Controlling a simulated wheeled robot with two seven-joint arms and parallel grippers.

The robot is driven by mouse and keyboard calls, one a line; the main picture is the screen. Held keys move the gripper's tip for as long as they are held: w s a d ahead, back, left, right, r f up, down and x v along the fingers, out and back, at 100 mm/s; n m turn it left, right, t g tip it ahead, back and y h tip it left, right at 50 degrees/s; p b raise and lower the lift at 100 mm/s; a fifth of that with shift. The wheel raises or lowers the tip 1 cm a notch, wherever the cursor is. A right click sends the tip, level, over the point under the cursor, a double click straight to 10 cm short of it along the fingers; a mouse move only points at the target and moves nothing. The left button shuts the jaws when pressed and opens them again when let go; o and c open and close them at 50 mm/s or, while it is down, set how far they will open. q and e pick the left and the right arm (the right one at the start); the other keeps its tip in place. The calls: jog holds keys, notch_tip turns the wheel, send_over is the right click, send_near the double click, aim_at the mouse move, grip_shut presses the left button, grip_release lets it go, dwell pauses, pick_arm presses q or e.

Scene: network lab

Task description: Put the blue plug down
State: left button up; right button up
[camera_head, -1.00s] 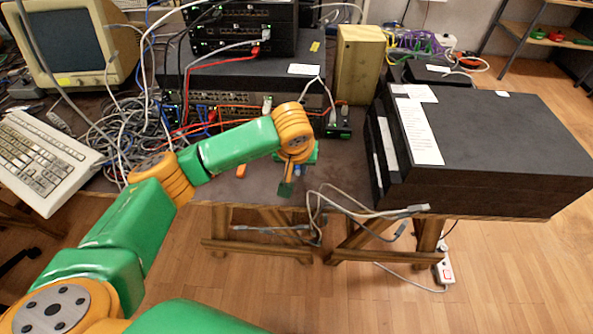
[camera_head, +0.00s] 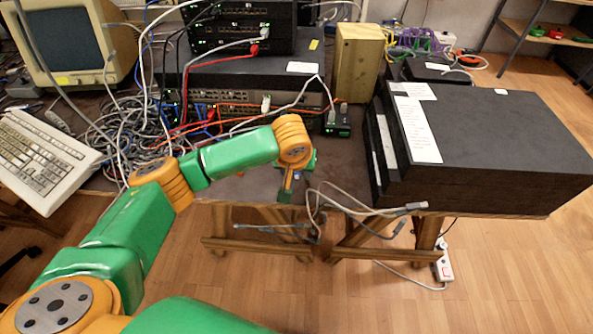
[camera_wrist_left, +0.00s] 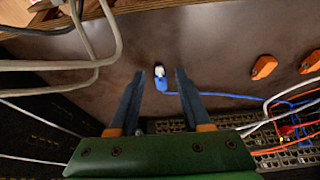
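The blue plug (camera_wrist_left: 161,82), with a pale tip, lies on the dark tabletop in the left wrist view. Its blue cable runs off to the right. My left gripper (camera_wrist_left: 160,76) is open, with one finger on either side of the plug in the picture and a clear gap to each. In the head view my left gripper (camera_head: 286,194) points down over the front edge of the table, and I cannot make out the plug there. My right gripper is in neither view.
Two orange plugs (camera_wrist_left: 264,67) lie right of the blue one. Grey cables (camera_head: 345,200) hang over the table's front edge. Stacked network switches (camera_head: 240,75) stand behind my arm, and a large black case (camera_head: 500,140) stands at the right.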

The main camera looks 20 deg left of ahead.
pick_arm(q)
jog(key=p+v, duration=0.1)
jog(key=v, duration=1.1)
jog(key=shift+r, duration=0.45)
